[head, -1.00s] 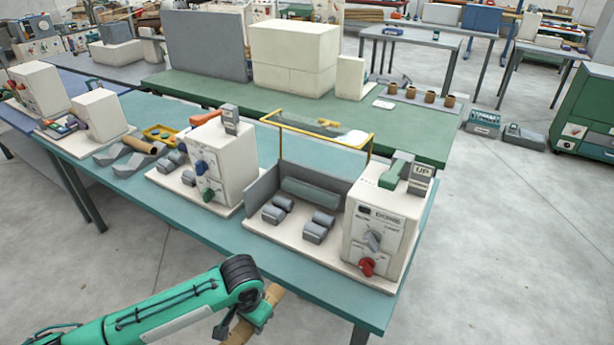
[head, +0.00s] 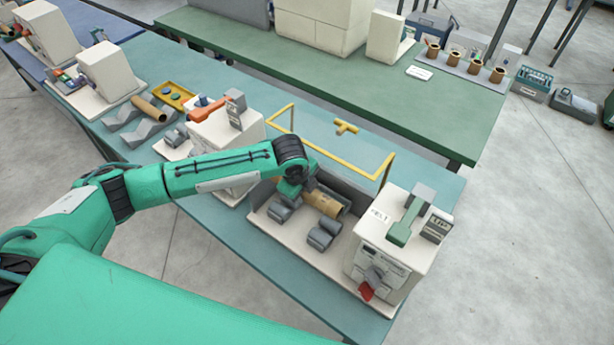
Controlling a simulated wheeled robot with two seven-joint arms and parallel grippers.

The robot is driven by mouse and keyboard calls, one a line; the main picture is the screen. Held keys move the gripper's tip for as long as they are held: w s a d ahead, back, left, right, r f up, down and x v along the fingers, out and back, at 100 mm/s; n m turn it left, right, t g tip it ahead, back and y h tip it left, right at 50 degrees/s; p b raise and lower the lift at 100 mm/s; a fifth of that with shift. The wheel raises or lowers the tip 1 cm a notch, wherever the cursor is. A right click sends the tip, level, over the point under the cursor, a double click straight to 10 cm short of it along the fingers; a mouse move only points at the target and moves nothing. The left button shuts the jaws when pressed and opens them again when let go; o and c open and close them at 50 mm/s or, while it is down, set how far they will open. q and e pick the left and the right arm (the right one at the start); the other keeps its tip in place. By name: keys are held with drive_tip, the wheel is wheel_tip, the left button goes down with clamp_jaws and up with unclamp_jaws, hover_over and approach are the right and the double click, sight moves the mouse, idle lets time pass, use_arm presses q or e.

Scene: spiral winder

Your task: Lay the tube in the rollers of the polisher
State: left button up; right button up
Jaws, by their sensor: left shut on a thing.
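The polisher (head: 378,258) stands near the right end of the teal table, a white box with a red knob and a green lever on a pale base plate. Two grey roller blocks, a left one (head: 279,213) and a right one (head: 324,235), sit on its base. My left gripper (head: 310,192) is shut on a brown cardboard tube (head: 326,205), just behind and above these rollers. The tube hides part of the long grey roller behind. I cannot tell whether the tube touches the rollers. My right gripper is not in view.
A yellow guard frame (head: 345,163) stands raised behind the polisher's rollers. A second white machine (head: 228,135) is close to my left arm. Another brown tube (head: 150,108) lies on grey V-blocks at the left. A green table (head: 330,80) lies behind.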

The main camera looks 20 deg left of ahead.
use_arm(q)
drive_tip(key=shift+s+f+b, duration=0.1)
drive_tip(key=shift+f+b, duration=0.3)
drive_tip(key=shift+b, duration=0.05)
wheel_tip(320, 180, down, 7)
drive_tip(key=b, duration=0.6)
drive_tip(key=shift+r, duration=0.2)
drive_tip(key=shift+f+b, duration=0.35)
drive_tip(key=shift+f, duration=0.85)
drive_tip(key=o, duration=1.1)
drive_tip(key=shift+c, duration=0.2)
drive_tip(key=b+v, duration=0.2)
drive_tip(key=v, duration=1.2)
